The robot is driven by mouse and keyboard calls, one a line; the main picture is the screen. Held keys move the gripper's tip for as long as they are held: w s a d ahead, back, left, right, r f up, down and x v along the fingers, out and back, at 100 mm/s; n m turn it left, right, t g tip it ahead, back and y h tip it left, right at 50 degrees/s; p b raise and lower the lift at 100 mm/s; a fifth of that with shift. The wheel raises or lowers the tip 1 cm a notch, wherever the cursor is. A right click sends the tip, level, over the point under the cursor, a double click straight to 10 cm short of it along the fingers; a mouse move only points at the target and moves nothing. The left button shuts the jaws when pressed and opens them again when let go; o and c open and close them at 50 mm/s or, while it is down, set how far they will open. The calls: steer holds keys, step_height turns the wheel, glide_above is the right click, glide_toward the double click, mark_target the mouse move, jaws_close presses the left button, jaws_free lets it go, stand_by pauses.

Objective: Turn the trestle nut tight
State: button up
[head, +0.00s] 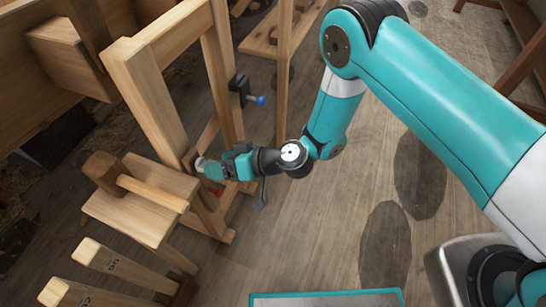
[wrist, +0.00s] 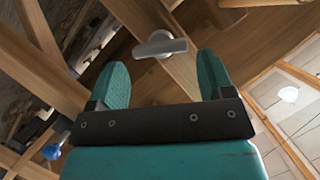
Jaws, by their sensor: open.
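The trestle (head: 150,97) is a pale wooden frame at the left in the head view. The trestle nut (wrist: 160,45) is a grey metal piece with a flat bar-shaped handle, set on a wooden member in the wrist view. Its bar lies roughly crosswise in that picture. My gripper (wrist: 163,62) is open, with one teal finger on each side of the view and the nut ahead, between and beyond the fingertips. The fingers do not appear to touch it. In the head view my gripper (head: 208,168) is close against the trestle's lower part, and the nut is mostly hidden there.
A black clamp with a blue-tipped screw (head: 240,91) sits on a trestle post above my gripper. A wooden mallet (head: 102,172) lies on a low wooden stool (head: 150,227) to the left. Marked wooden pieces (head: 112,266) stand at the lower left. The plank floor (head: 320,215) is open at right.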

steer(key=v, duration=1.4)
steer(key=shift+d, duration=0.2)
steer(key=shift+s+r, duration=0.1)
steer(key=shift+r, duration=0.05)
steer(key=s+r+n+g+h, duration=0.1)
steer(key=s+r+n+g, duration=0.1)
steer(key=r, duration=0.5)
steer(key=s+r+n+g+h, duration=0.1)
steer(key=s+r+g+h, duration=0.1)
steer(key=r, duration=0.5)
steer(key=s+d+r+m+t+h, duration=0.2)
steer(key=s+d+r+m+h, duration=0.45)
steer(key=d+r, duration=0.5)
step_height(320, 180, up, 16)
steer(key=s+d+n+p, duration=0.1)
steer(key=s+p, duration=0.1)
steer(key=p, duration=1.4)
steer(key=shift+d, duration=0.2)
steer(key=shift+s, duration=0.15)
